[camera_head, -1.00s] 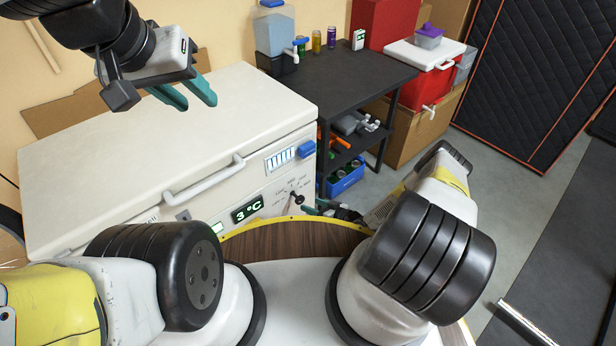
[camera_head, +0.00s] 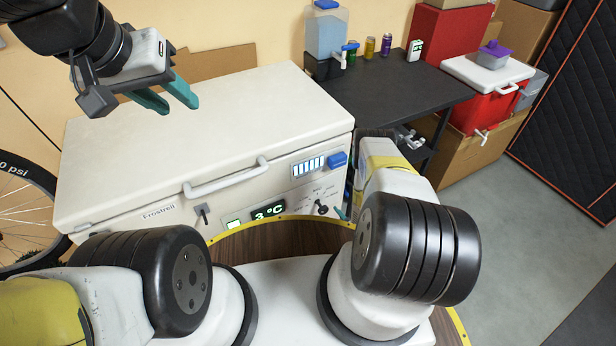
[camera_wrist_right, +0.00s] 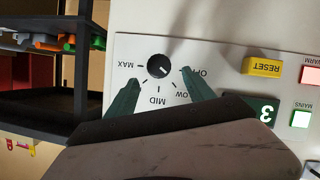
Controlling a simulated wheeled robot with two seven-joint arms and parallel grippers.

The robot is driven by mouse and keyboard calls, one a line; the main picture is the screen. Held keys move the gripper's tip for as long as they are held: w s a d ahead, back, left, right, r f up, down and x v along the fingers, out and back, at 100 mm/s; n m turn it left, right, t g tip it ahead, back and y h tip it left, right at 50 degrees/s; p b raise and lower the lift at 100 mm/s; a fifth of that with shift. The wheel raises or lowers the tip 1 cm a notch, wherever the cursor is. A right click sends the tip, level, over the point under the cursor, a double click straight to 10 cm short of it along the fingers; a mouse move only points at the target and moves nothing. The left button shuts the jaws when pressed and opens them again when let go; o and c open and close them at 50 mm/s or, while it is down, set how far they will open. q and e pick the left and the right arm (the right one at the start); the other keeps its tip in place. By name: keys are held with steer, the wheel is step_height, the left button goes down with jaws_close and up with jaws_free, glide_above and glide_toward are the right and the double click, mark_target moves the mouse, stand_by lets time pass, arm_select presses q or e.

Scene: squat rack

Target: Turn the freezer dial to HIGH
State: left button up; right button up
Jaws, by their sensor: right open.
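The white chest freezer (camera_head: 215,125) stands in front of me, with its lid shut. Its black dial (camera_head: 320,207) is on the front panel, right of the green 3 °C display (camera_head: 268,211). In the right wrist view the dial (camera_wrist_right: 158,66) appears upside down among the labels MAX, MID, LOW and OFF; its exact pointer setting is hard to read. My right gripper (camera_wrist_right: 161,77) is open, its teal fingertips either side of the dial, apparently not touching it. In the head view it is mostly hidden by my arm. My left gripper (camera_head: 175,98) is open and empty above the lid.
A yellow RESET button (camera_wrist_right: 262,67) and lit indicators share the panel. A black shelf table (camera_head: 395,88) stands close on the right, with a red cooler (camera_head: 486,100) beyond. A bicycle wheel (camera_head: 22,205) is at left.

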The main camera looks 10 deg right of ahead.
mark_target(324, 211)
steer(key=x, duration=0.7)
steer(key=shift+w+a, duration=0.1)
steer(key=shift+w, duration=0.05)
steer(key=shift+c, duration=0.2)
jaws_close()
